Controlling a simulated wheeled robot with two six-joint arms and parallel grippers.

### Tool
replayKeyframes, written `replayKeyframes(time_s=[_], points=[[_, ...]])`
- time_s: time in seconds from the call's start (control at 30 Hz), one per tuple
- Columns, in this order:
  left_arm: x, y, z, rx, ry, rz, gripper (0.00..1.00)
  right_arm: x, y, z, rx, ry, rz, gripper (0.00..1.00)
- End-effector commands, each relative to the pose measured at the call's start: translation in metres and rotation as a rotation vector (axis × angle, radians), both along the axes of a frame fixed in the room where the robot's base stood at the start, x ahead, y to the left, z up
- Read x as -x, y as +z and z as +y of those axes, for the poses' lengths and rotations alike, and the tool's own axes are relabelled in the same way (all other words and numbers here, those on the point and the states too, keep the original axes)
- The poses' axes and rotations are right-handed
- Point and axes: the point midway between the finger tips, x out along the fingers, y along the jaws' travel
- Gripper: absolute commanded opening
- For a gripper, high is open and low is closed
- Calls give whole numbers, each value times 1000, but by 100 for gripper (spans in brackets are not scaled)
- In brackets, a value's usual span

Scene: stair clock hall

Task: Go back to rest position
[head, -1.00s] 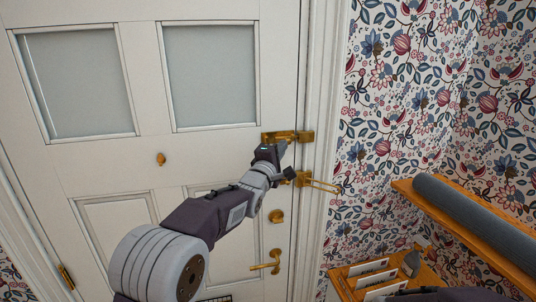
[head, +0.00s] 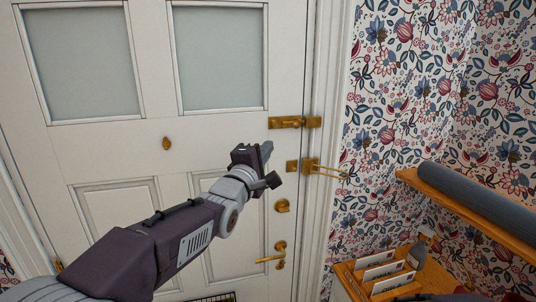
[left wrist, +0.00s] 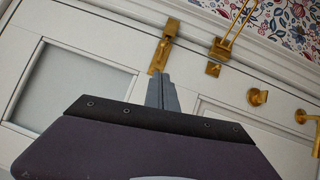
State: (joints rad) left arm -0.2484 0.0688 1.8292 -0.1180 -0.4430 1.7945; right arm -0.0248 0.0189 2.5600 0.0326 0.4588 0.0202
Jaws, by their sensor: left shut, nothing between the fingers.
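My left gripper (head: 262,154) is shut and empty, in front of the white door (head: 140,160), just below and left of the brass bolt (head: 286,122). The gripper looks apart from the bolt. In the left wrist view the closed fingers (left wrist: 162,92) point towards the bolt (left wrist: 164,46), with their tips near its lower end in the picture. My right gripper is not in view.
Below the bolt are a brass swing guard (head: 325,169), a thumb-turn (head: 282,206) and a lever handle (head: 272,257). At right, a wooden shelf holds a grey roll (head: 480,205). A letter rack (head: 388,275) with envelopes stands below.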

Motion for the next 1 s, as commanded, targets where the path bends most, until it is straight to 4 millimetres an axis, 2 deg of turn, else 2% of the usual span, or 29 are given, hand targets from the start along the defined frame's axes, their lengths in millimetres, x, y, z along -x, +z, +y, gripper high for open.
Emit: replayKeyframes(time_s=[0.17,0.27,0.37,0.4,0.47,0.5,0.53,0.6,0.67,0.7,0.77,0.8,0.9,1.0], points=[[-1,-1,0,0,1,1,0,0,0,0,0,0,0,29],[-5,-17,22,-1,41,1,0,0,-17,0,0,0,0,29],[-5,-78,55,-16,104,107,0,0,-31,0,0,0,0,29],[-2,-112,67,-54,130,177,0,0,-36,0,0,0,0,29],[8,-165,84,-154,158,290,0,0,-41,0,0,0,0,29],[18,-200,94,-234,166,367,0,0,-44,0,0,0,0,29],[27,-226,101,-299,167,426,0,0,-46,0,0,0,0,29],[55,-284,114,-465,141,564,0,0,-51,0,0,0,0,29],[85,-331,124,-614,89,680,0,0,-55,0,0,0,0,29],[108,-359,128,-716,35,755,0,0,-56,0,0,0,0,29],[148,-398,134,-871,-79,861,0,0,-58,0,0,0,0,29],[175,-420,137,-970,-175,921,0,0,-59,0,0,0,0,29],[243,-456,139,-1202,-473,1012,0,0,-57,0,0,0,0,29],[286,-470,140,-1373,-747,1003,0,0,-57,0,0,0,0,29]])
